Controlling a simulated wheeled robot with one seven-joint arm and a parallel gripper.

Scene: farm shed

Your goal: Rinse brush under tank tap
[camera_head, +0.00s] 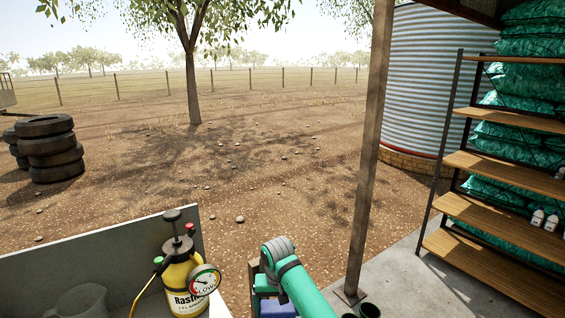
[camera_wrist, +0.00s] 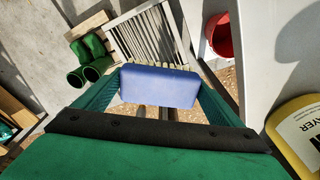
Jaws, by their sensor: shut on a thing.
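A blue block (camera_wrist: 160,86), which looks like the brush, is held at the end of my gripper (camera_wrist: 157,113) in the wrist view. In the head view a blue patch (camera_head: 276,309) shows beside my green arm at the bottom edge, and my arm hides most of the gripper there. The corrugated metal tank (camera_head: 432,85) stands on a brick base outside, right of the post. No tap shows on its visible side.
A wooden post (camera_head: 369,150) stands between my arm and the tank. Shelves (camera_head: 500,170) stand at right. A yellow sprayer (camera_head: 183,280) and a clear jug (camera_head: 82,302) are at lower left. Green boots (camera_wrist: 91,60), a slatted rack (camera_wrist: 150,40) and a red bucket (camera_wrist: 217,36) lie below the gripper.

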